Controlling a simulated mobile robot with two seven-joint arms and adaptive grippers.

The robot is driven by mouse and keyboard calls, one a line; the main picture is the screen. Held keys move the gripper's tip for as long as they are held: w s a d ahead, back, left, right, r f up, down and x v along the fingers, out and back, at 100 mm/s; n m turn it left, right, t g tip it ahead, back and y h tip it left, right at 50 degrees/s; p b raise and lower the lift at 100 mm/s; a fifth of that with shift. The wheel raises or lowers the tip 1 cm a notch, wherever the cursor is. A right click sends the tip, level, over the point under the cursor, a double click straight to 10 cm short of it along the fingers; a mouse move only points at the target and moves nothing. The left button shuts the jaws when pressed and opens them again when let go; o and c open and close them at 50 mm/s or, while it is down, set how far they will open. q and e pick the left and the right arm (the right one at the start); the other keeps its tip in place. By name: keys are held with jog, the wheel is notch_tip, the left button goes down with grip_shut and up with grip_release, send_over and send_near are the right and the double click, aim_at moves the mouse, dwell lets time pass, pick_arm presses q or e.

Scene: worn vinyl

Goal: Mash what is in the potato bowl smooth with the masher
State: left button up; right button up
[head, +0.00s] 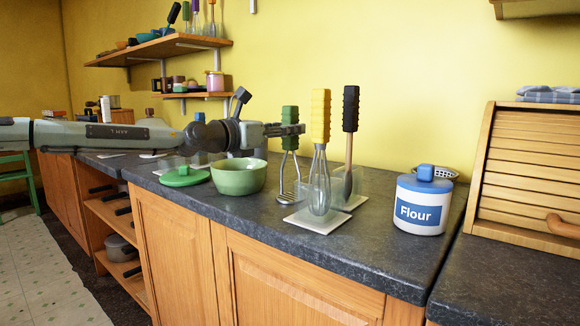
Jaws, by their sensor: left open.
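The green potato bowl (238,179) stands upright on the dark counter; its contents are hidden from this angle. A masher with a green handle (290,114) and a wire head stands upright to the right of the bowl. My left gripper (291,130) reaches in from the left, above and past the bowl, with its open fingers level with the masher's handle. The fingers overlap the handle in the picture; I cannot tell if they touch it. My right gripper is out of view.
A yellow-handled whisk (319,125) and a black-handled spatula (349,115) stand close right of the masher. A green lid (185,178) lies left of the bowl. A flour jar (422,205) and a wooden bread box (527,180) stand farther right. The counter front is clear.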

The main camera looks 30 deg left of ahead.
pick_arm(q)
grip_shut()
notch_tip(320, 180, up, 9)
jog(key=p, duration=0.4)
jog(key=shift+r, duration=0.1)
jog(key=shift+c, duration=2.4)
grip_release()
grip_shut()
